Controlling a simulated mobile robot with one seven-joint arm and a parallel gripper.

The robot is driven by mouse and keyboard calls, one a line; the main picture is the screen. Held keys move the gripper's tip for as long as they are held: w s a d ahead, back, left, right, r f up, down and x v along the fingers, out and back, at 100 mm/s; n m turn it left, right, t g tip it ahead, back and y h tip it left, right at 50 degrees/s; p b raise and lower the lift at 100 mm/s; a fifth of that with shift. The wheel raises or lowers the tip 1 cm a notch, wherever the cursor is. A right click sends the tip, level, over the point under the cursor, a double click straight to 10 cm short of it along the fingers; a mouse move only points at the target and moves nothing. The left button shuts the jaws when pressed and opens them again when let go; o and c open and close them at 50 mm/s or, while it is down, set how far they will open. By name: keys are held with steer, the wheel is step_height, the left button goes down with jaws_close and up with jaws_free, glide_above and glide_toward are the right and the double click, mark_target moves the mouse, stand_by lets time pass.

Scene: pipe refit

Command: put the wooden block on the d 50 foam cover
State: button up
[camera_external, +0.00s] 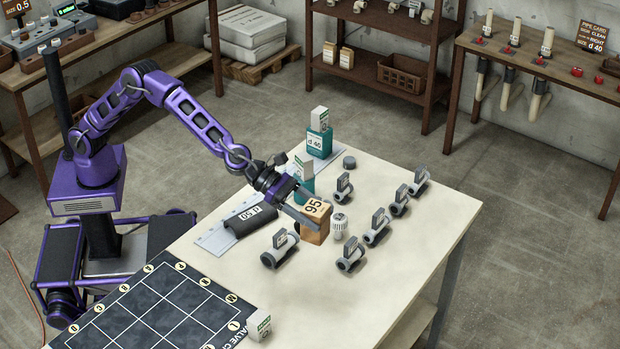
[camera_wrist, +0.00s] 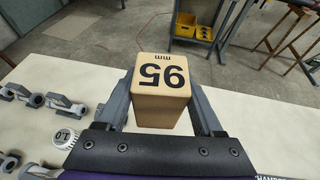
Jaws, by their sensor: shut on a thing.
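The wooden block (camera_external: 314,224), marked 95, is between the fingers of my gripper (camera_external: 301,206). In the wrist view, the wooden block (camera_wrist: 162,88) shows its 95 mm face, with a finger of my gripper (camera_wrist: 163,100) along each side. My gripper is shut on it. I cannot tell whether its underside touches the table. The d 50 foam cover (camera_external: 249,220) is a dark rounded piece with a white d 50 label. It lies on a pale plate to the left of my gripper, apart from the block. The cover does not show in the wrist view.
Teal holders, one marked d 40 (camera_external: 319,142), stand behind. A dark grid board (camera_external: 155,315) lies at the front left. The table's front right is clear.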

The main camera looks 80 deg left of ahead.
steer(key=shift+w+a+f, duration=0.2)
steer(key=shift+a+f, duration=0.2)
steer(key=shift+a, duration=0.25)
steer(key=a+f, duration=0.5)
steer(key=a, duration=0.3)
step_height(320, 180, up, 6)
steer(key=m+g+h+p, duration=0.1)
steer(key=m+h+p, duration=0.1)
glide_above(250, 213)
step_height(250, 213, down, 14)
steer(key=b, duration=0.3)
steer(key=shift+f, duration=0.25)
